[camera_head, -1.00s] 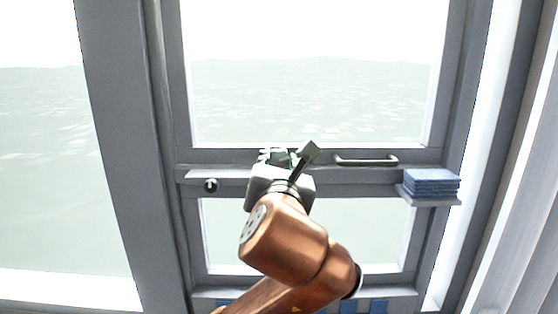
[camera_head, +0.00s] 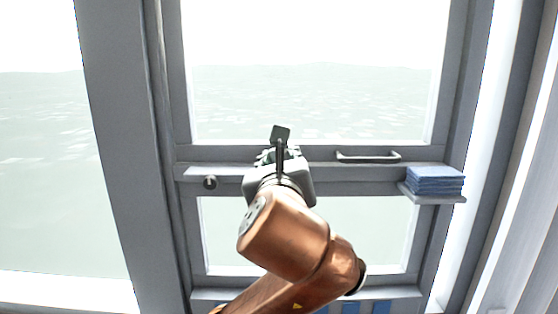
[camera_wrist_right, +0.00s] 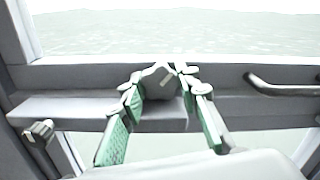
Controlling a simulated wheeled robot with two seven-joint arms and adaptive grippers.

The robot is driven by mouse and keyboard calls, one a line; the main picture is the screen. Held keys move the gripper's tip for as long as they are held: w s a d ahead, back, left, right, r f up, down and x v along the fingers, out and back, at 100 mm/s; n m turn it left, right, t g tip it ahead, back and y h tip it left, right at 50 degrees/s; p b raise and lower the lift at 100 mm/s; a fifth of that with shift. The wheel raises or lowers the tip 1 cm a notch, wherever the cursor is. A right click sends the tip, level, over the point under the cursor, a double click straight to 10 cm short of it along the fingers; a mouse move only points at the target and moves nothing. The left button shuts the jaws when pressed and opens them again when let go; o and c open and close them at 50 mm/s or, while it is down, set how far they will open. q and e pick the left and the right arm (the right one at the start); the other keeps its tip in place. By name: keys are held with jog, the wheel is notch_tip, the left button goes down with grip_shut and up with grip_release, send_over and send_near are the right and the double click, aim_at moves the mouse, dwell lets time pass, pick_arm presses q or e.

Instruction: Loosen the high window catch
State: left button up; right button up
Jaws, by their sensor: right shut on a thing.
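My right gripper (camera_head: 279,156) reaches up to the window's middle rail and hides the catch in the head view. In the right wrist view the gripper (camera_wrist_right: 160,76) has its two green-padded fingers on either side of a small grey block, the window catch (camera_wrist_right: 161,84). The fingers are shut on it at their tips. The catch sits on the rail, and its lower part is partly hidden. My left gripper is in neither view.
A bar handle (camera_head: 368,157) is on the rail to the right. A round knob (camera_head: 210,182) is at the left. A stack of blue cloths (camera_head: 434,180) rests on a small shelf (camera_head: 432,198) at the right.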

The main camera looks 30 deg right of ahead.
jog(key=shift+n, duration=0.7)
jog(key=o, duration=1.2)
jog(key=shift+c, duration=0.2)
jog(key=v, duration=1.2)
